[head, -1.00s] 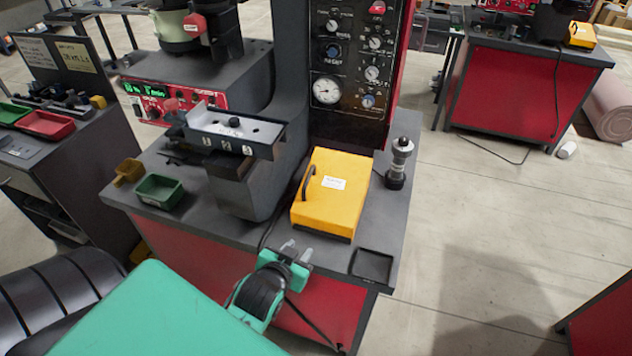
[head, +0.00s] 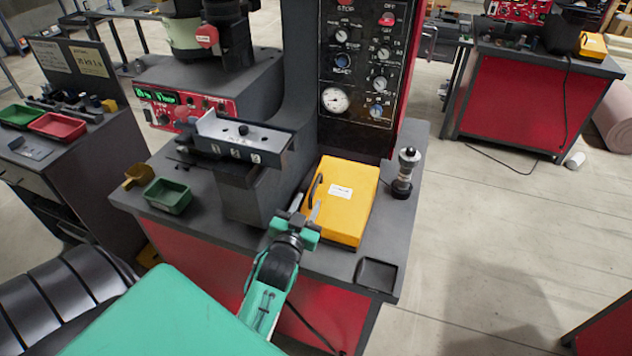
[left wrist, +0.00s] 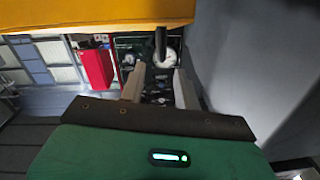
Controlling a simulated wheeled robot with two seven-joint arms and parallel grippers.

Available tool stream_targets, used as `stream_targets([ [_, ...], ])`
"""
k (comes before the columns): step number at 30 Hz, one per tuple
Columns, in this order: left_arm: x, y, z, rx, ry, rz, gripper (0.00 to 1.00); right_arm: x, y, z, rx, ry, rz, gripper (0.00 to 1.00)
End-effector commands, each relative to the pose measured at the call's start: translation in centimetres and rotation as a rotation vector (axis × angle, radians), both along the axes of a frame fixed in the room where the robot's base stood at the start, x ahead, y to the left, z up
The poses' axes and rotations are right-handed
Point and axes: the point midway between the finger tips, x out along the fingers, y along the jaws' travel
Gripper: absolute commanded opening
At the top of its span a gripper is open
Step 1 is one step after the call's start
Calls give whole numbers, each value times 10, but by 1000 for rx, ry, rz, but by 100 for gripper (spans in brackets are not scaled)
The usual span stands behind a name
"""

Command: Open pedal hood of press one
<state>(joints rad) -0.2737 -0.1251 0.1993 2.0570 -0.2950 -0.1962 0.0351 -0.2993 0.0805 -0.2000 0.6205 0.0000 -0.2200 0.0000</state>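The yellow pedal hood (head: 347,205) with a white label sits on the grey bench top of press one, right of the press column. Its black handle (head: 314,192) stands on its left side. My left gripper (head: 308,208) is at the hood's left front, with its fingers pointing up toward the handle. In the left wrist view the fingers (left wrist: 156,85) are apart, with the dark handle bar (left wrist: 160,44) showing between or just beyond their tips; contact cannot be told. The yellow hood (left wrist: 100,14) fills the top left there. My right gripper is not in view.
A black and silver cylindrical device (head: 405,172) stands right of the hood. A small black tray (head: 376,274) lies at the bench's front right corner. The press column rises close left of the hood.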

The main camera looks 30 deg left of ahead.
Motion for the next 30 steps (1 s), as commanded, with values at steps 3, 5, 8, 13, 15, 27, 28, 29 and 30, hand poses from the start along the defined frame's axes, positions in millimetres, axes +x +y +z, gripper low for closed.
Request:
stream_targets([
  [3,22,6,2,0,-1,0,32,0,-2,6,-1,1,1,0],
  [5,32,9,2,0,-1,0,32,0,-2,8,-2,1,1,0],
  [8,46,14,2,1,0,1,32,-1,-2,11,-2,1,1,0],
  [13,66,19,1,1,0,1,32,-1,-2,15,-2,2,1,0],
  [15,70,21,0,1,1,0,32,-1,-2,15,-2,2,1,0],
  [27,75,22,0,0,1,0,30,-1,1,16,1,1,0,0],
  [28,75,22,0,0,1,0,25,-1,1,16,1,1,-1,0],
  [29,75,22,0,0,1,0,19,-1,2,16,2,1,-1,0],
  [30,75,22,0,0,1,0,11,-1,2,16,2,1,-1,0],
])
